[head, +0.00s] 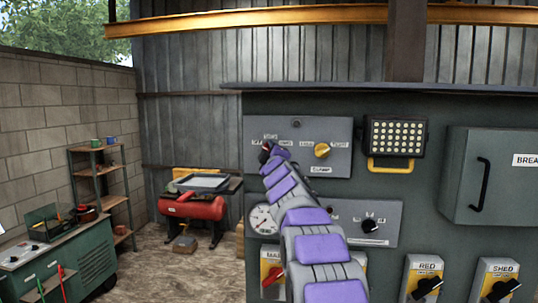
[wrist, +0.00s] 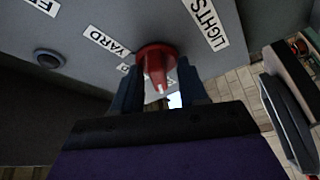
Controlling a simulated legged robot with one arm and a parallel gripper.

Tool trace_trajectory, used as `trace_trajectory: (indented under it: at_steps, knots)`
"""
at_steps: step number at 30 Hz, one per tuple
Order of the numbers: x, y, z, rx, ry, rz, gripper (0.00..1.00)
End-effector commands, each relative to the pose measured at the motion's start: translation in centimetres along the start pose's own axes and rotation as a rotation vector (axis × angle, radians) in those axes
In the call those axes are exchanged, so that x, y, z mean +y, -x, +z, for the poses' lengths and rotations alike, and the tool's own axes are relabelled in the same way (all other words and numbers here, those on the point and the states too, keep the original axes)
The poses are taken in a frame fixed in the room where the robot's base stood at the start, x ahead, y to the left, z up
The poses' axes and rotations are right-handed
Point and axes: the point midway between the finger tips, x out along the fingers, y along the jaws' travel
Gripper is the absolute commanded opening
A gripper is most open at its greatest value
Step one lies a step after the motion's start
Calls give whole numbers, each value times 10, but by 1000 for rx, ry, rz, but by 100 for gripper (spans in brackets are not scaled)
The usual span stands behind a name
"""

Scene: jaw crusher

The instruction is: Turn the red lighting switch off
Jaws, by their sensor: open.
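The red lighting switch (wrist: 155,56) is a round red rotary knob with a narrow grip bar and a pale mark at its tip. In the wrist view it sits on a grey panel beside labels reading LIGHTS (wrist: 206,24) and YARD (wrist: 108,40). My gripper (wrist: 160,82) is open, with one dark finger on each side of the bar; I cannot tell whether they touch it. In the head view the red switch (head: 264,157) shows at the upper left of the grey control panel (head: 335,163), partly hidden by my gripper (head: 269,153).
A yellow knob (head: 322,150) sits right of the switch on the same panel. A floodlight (head: 395,138) and a grey breaker box (head: 490,175) are further right. A gauge (head: 262,219) and more rotary switches are below. A green machine (head: 60,262) and red tank (head: 193,207) stand left.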

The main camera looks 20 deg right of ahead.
Motion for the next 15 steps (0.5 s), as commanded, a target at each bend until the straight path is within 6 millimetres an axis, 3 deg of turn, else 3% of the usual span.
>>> trace_trajectory:
  at_steps: [15]
  knots:
    - [-2, 61, 2, -2, 1, 2, 43]
